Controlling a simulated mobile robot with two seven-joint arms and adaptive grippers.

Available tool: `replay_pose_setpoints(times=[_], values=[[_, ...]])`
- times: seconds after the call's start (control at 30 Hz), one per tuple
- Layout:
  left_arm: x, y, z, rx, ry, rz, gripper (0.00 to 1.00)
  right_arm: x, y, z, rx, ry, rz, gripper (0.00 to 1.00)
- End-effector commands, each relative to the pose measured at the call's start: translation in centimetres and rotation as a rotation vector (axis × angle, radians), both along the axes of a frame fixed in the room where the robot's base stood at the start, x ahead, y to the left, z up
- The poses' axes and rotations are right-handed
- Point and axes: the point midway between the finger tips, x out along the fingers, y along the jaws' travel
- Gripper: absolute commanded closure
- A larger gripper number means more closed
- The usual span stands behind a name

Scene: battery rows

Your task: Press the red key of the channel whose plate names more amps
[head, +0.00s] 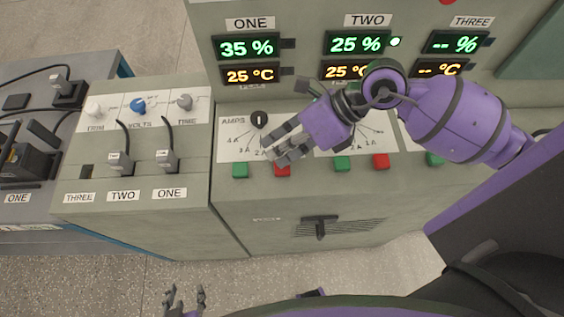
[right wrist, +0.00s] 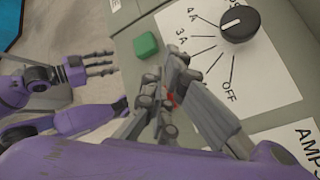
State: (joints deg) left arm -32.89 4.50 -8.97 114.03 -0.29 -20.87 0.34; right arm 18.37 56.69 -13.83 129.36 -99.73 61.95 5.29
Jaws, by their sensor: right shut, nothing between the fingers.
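The channel ONE red key (head: 282,171) sits right of its green key (head: 240,170), which also shows in the right wrist view (right wrist: 146,45). My right gripper (head: 270,156) is shut and empty, its fingertips over or beside the channel ONE red key. The right wrist view shows only a red sliver behind the fingers (right wrist: 165,85); I cannot tell whether they touch. Channel TWO has a green key (head: 342,164) and a red key (head: 381,161). The ONE dial plate (head: 232,127) reads 4A, 3A, 2A; my arm partly hides TWO's plate. My left gripper (head: 184,298) is open and empty low down.
Displays read 35 % for ONE (head: 248,48) and 25 % for TWO (head: 356,43), where a white lamp (head: 395,41) is lit. THREE shows dashes. A side console (head: 130,150) with plugged leads stands left.

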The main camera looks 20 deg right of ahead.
Motion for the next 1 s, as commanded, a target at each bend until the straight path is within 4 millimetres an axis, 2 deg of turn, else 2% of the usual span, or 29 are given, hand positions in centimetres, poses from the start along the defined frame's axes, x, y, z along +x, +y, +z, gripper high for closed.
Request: replay_pose_setpoints(times=[0.17, 0.57, 1.0], values=[[0.1, 0.0, 0.1, 0.0, -0.002, 0.0, 0.6, -0.1, 0.0, 0.0, -0.001, 0.002, 0.0, 1.0], [1.4, 0.0, 1.9, 0.0, -0.033, 0.0, 0.6, 0.0, 0.0, 1.8, -0.002, -0.001, 0.0, 1.0], [1.5, 0.0, 2.1, 0.0, -0.035, 0.0, 0.6, 0.0, 0.0, 2.1, -0.001, 0.0, -0.001, 1.0]])
